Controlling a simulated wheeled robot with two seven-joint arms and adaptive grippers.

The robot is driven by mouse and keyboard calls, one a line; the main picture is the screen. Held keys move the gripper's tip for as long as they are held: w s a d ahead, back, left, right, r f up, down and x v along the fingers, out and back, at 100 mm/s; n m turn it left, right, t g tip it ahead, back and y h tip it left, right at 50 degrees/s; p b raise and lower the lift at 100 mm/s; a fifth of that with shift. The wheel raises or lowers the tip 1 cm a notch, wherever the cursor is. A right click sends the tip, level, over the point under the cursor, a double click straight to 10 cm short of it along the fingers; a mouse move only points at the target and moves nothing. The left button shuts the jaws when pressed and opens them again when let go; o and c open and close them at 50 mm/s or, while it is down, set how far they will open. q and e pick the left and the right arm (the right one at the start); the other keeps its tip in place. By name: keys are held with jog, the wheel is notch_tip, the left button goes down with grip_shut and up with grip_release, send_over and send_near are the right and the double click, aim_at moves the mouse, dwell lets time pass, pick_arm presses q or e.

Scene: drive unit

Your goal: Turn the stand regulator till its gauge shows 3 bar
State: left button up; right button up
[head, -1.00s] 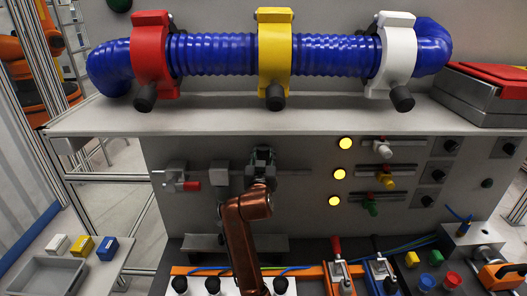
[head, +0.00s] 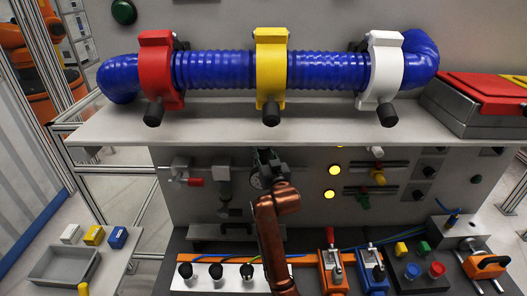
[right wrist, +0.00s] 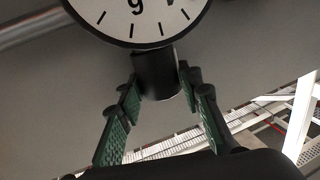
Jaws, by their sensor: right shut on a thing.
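The stand regulator is on the grey front panel below the shelf. In the right wrist view the lower part of the gauge (right wrist: 138,18) shows black ticks and a few numerals, cut off by the top edge. No needle shows, so I cannot read the pressure. The black regulator knob (right wrist: 157,76) sits below the gauge, between the green-padded fingers of my right gripper (right wrist: 160,100), which is shut on it. My left gripper is not in view.
Grey pipe fittings with a red-handled valve (head: 194,182) are left of the gauge. Lit yellow lamps (head: 331,197) and coloured handles are to the right. The shelf (head: 215,122) with the clamped blue hose (head: 215,70) overhangs the panel. Toggle clamps (head: 331,268) stand below.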

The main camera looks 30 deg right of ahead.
jog(key=o, duration=1.2)
jog(key=shift+c, duration=0.2)
jog(key=shift+s, duration=0.1)
jog(key=v, duration=1.1)
jog(key=shift+s+a, duration=0.25)
jog(key=shift+s, duration=0.1)
jog(key=shift+d, duration=0.1)
